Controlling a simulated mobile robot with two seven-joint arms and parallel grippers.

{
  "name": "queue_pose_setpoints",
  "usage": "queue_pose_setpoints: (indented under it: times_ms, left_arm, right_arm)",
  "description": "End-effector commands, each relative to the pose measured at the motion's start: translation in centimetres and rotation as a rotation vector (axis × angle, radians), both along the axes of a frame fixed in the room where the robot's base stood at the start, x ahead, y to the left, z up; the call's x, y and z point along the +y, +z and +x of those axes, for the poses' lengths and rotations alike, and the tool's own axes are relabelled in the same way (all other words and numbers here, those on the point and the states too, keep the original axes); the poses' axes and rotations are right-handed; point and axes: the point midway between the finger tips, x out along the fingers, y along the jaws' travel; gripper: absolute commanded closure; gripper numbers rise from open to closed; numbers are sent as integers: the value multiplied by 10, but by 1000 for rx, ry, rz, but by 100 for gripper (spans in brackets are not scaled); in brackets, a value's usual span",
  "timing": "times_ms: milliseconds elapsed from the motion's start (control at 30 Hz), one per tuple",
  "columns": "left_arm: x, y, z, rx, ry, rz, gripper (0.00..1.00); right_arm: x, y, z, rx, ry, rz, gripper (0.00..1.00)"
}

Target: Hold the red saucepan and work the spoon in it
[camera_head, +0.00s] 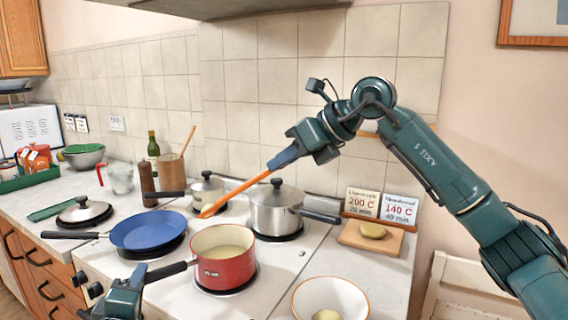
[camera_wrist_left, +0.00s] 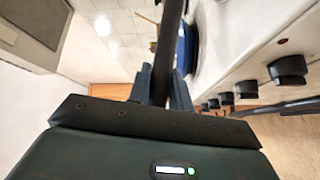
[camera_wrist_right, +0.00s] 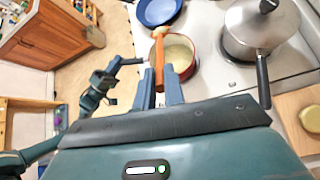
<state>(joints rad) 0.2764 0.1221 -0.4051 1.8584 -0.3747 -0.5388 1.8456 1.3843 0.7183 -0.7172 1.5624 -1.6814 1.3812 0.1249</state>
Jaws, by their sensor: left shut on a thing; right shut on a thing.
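The red saucepan (camera_head: 222,272) sits on the hob near the front, with pale contents inside. Its dark handle (camera_head: 168,271) points left. My left gripper (camera_head: 140,276) is shut on that handle, which also shows between its fingers in the left wrist view (camera_wrist_left: 167,50). My right gripper (camera_head: 278,162) is shut on the orange spoon (camera_head: 240,188) and holds it tilted in the air, its head down to the left. The spoon head is above the saucepan's rim, outside the contents. In the right wrist view the spoon (camera_wrist_right: 159,55) crosses in front of the saucepan (camera_wrist_right: 187,55).
A blue frying pan (camera_head: 148,230) sits left of the saucepan. A steel lidded pot (camera_head: 278,215) stands behind right, and a smaller lidded pot (camera_head: 207,188) behind. A white bowl (camera_head: 330,297) is at front right. A wooden board (camera_head: 370,238) lies at right.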

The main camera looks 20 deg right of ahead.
Motion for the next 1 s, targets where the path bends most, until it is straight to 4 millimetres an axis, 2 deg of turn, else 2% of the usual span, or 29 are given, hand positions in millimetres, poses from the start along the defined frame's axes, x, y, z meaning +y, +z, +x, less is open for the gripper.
queue_pose_setpoints:
  times_ms: [367,467,567,667,800,1000]
  left_arm:
    - [1,0,0,0,2,1,100]
    - [1,0,0,0,2,1,100]
    - [1,0,0,0,2,1,100]
    - [1,0,0,0,2,1,100]
    - [1,0,0,0,2,0,100]
    - [1,0,0,1,1,0,100]
  right_arm:
    - [-1,0,0,-1,0,1,100]
    - [-8,0,-3,-4,-1,-2,100]
    - [-28,-1,-11,-9,-2,-7,100]
    - [-56,-2,-28,-19,4,-13,100]
    - [-99,-3,-62,-29,13,-23,100]
    - [-145,-5,-120,-32,21,-28,100]
